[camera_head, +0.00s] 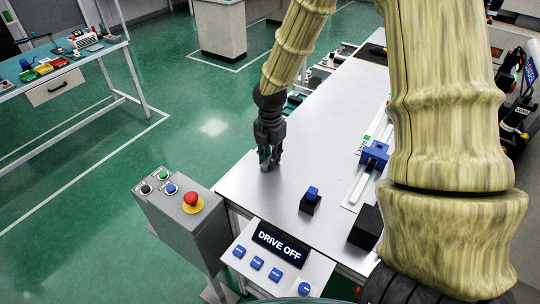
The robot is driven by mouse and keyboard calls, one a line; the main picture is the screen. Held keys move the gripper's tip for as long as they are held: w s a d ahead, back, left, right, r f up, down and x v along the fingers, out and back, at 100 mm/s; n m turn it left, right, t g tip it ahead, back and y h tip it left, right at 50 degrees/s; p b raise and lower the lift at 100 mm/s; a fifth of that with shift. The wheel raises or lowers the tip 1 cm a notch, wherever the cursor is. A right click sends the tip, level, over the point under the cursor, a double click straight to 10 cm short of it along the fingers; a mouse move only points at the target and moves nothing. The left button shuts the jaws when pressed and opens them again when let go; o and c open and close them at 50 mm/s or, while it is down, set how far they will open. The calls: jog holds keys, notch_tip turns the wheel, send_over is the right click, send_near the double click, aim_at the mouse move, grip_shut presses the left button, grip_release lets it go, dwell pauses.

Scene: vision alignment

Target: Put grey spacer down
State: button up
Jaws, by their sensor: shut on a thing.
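My gripper (269,158) points down at the left edge of the pale metal worktable (320,130), with its fingertips at or just above the surface. It is shut on the grey spacer (265,154), a small grey piece that shows only in part between the dark fingers. I cannot tell whether the spacer touches the table.
A black block with a blue top (311,196) stands near the table's front. A blue fixture (375,154) sits on a white strip, beside a black box (367,226). A control box with a red button (193,201) and a "DRIVE OFF" panel (280,243) flank the front-left corner.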

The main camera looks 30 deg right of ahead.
jog(key=shift+f, duration=0.2)
jog(key=o, duration=0.8)
jog(key=shift+r, duration=0.15)
jog(key=shift+r+b, duration=1.5)
jog(key=shift+r, duration=4.55)
